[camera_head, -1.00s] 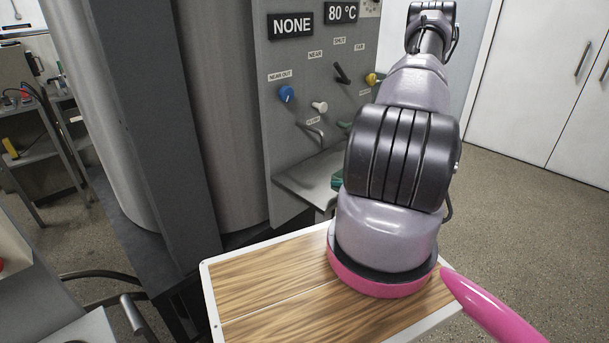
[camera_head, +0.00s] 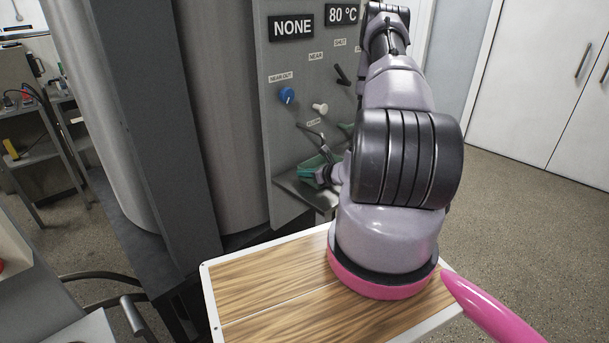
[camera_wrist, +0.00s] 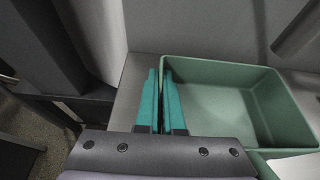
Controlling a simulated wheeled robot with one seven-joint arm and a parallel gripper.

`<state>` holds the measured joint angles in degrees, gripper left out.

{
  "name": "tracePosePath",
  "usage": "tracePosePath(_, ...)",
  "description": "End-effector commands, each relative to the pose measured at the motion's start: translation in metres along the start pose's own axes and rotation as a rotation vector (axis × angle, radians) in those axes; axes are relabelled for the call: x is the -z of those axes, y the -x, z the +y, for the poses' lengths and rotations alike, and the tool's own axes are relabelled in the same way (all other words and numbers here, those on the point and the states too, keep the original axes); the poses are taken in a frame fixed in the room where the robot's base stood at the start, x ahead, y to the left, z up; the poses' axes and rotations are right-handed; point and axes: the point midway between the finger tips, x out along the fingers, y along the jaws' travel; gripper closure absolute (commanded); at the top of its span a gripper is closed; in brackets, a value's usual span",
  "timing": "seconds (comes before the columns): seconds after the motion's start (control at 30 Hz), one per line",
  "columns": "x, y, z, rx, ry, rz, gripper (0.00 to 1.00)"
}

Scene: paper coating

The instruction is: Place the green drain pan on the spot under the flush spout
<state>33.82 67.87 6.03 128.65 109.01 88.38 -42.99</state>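The green drain pan (camera_wrist: 225,95) is an open, empty box, upright in the wrist view. My gripper (camera_wrist: 160,75) has teal fingers on either side of the pan's left wall, one inside and one outside, closed tightly on it. In the head view the pan (camera_head: 316,161) shows partly at the grey shelf, with my gripper (camera_head: 322,176) at its near side and my arm hiding the rest. The flush spout (camera_head: 309,132) is a bent pipe on the panel above the shelf. I cannot tell whether the pan touches the shelf.
The grey shelf (camera_head: 303,192) juts from the control panel (camera_head: 290,62), which carries a blue knob (camera_head: 287,95), a white knob (camera_head: 320,108) and a black lever. A grey pipe (camera_wrist: 299,30) overhangs the pan's far right in the wrist view. A large metal cylinder (camera_head: 225,120) stands left.

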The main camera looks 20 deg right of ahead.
Motion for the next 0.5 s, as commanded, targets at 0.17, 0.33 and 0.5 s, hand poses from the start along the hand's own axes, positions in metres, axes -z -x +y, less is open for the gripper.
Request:
tracePosePath(0.17, 0.0055, -0.0028, -0.0005, 0.001, 0.003, -0.002, 1.0)
tracePosePath(0.33, 0.0067, -0.003, -0.0002, 0.0, 0.002, -0.002, 1.0)
tracePosePath(0.5, 0.008, -0.0034, -0.0001, 0.0, 0.002, -0.001, 0.65)
